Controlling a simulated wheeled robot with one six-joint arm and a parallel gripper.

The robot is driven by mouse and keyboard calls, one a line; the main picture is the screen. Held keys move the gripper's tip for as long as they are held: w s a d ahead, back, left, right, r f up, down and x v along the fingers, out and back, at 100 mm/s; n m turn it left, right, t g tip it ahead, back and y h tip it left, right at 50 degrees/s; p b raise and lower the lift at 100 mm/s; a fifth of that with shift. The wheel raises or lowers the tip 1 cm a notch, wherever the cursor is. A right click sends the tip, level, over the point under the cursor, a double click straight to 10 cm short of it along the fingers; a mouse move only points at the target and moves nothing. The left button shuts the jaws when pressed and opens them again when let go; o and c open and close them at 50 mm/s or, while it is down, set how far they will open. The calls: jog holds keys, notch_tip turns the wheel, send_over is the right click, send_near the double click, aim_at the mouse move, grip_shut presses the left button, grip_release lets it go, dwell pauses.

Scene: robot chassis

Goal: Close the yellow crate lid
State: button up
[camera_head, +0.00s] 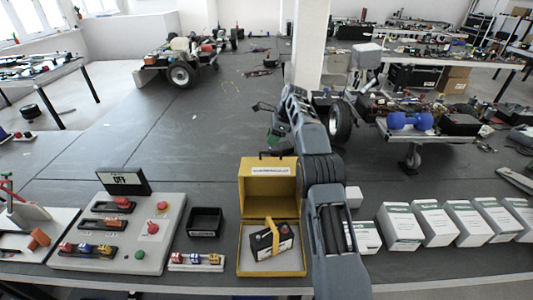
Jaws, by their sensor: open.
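The yellow crate (241,262) stands on the grey table at the front middle. Its yellow lid (258,198) is open and stands up at the back, with a white label near its top and a dark handle on its upper edge. A black and yellow device lies in the open crate. My arm rises just right of the crate and partly covers that side. My gripper (264,108) is beyond the lid, higher in the picture, small and dark. It is open and apart from the lid, with nothing seen in it.
A control panel (160,235) with buttons and a dark tray (205,222) stand left of the crate. White boxes (400,228) line the right. A wheeled cart (450,132) is behind. The floor behind the crate on the left is mostly clear.

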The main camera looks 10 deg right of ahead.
jog(key=shift+x, duration=3.15)
jog(key=shift+c, duration=0.5)
grip_shut()
